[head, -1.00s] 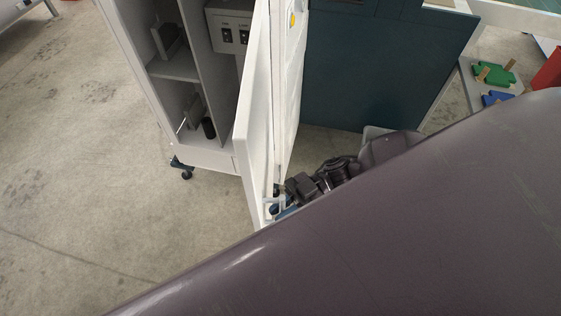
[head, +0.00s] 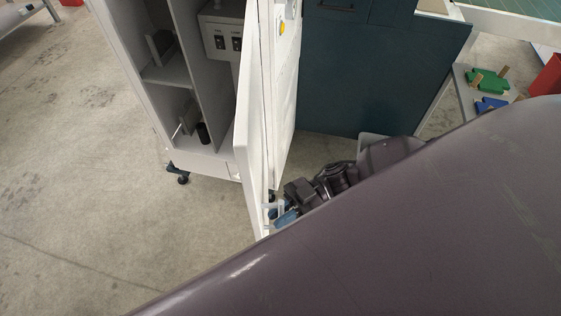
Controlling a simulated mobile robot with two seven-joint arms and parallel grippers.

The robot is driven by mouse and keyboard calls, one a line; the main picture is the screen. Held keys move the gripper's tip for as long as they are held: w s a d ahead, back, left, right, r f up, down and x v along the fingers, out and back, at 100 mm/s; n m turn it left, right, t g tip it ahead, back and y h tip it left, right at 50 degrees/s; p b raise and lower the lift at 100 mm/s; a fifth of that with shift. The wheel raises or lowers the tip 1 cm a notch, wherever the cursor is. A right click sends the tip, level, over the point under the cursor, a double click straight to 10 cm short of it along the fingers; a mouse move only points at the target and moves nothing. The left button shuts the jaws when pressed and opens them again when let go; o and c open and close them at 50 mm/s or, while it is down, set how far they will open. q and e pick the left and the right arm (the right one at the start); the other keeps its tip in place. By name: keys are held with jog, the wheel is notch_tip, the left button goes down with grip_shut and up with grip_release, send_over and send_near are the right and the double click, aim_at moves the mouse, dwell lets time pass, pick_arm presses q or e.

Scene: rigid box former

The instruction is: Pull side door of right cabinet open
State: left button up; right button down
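The white cabinet (head: 205,165) stands at the upper left of the head view with its inside showing. Its white side door (head: 250,150) stands open, seen nearly edge-on, with its lower end toward me. My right gripper (head: 278,212) is at the door's near lower edge, on its right-hand face. Blue fingertip parts show there beside a small white handle. My own arm hides much of the gripper, and I cannot tell whether its fingers are closed on the handle. My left gripper is not in view.
Inside the cabinet are a shelf (head: 168,72), a grey control box (head: 222,38) and a small black cylinder (head: 203,133). A dark teal panel (head: 375,75) stands behind the door. Green and blue parts (head: 488,80) lie at the upper right. The floor at left is clear.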

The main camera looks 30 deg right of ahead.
jog(key=c, duration=1.1)
grip_release()
jog(key=d, duration=0.5)
jog(key=d+b, duration=0.1)
jog(key=d, duration=0.4)
jog(key=shift+w+d, duration=0.2)
jog(key=shift+d, duration=0.2)
